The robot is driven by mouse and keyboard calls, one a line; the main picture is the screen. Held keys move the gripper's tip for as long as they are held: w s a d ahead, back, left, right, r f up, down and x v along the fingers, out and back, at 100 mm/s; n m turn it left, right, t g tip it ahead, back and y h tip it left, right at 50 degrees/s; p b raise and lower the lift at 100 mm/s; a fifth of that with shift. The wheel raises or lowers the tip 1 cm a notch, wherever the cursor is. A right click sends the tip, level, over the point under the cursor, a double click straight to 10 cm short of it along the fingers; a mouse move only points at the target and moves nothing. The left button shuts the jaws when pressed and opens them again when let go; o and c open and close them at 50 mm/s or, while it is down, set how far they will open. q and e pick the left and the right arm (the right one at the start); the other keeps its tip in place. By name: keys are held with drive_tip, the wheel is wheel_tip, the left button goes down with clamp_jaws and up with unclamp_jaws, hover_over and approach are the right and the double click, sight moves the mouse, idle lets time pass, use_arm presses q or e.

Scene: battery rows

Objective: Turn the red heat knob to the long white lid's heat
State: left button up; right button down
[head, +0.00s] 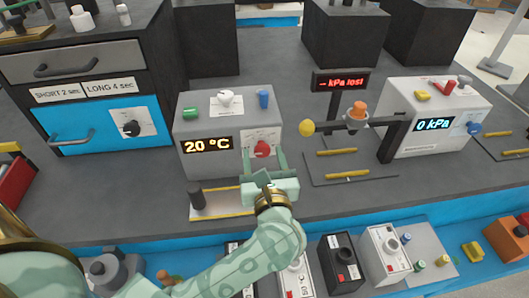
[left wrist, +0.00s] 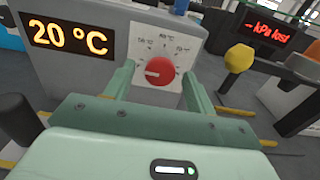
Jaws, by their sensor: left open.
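The red heat knob (head: 262,149) sits on a white dial plate on the front of a grey box (head: 217,165) whose display reads 20 °C. It also shows in the left wrist view as a round red knob (left wrist: 159,71) with a pale pointer mark toward its left. My left gripper (head: 268,160) is open in front of the knob. In the left wrist view its two green fingers (left wrist: 156,82) stand one on each side of the knob, with visible gaps. I cannot make out a long white lid. My right gripper is not in view.
A grey device reading 0 kPa (head: 433,124) stands right, beside a balance arm with a yellow ball (head: 306,128). A dark post (head: 197,198) stands on a plate left of my gripper. A drawer cabinet (head: 90,70) is at left. Several boxes line the front edge.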

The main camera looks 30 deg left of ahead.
use_arm(q)
drive_tip(key=c, duration=1)
drive_tip(key=shift+o, duration=0.2)
drive_tip(key=shift+r+m+p, duration=0.25)
drive_tip(key=shift+m+p, duration=0.35)
drive_tip(key=shift+p, duration=0.2)
drive_tip(key=m+p, duration=0.6)
drive_tip(key=shift+f+m+p, duration=0.15)
drive_tip(key=shift+m+p, duration=0.6)
drive_tip(key=shift+m, duration=0.05)
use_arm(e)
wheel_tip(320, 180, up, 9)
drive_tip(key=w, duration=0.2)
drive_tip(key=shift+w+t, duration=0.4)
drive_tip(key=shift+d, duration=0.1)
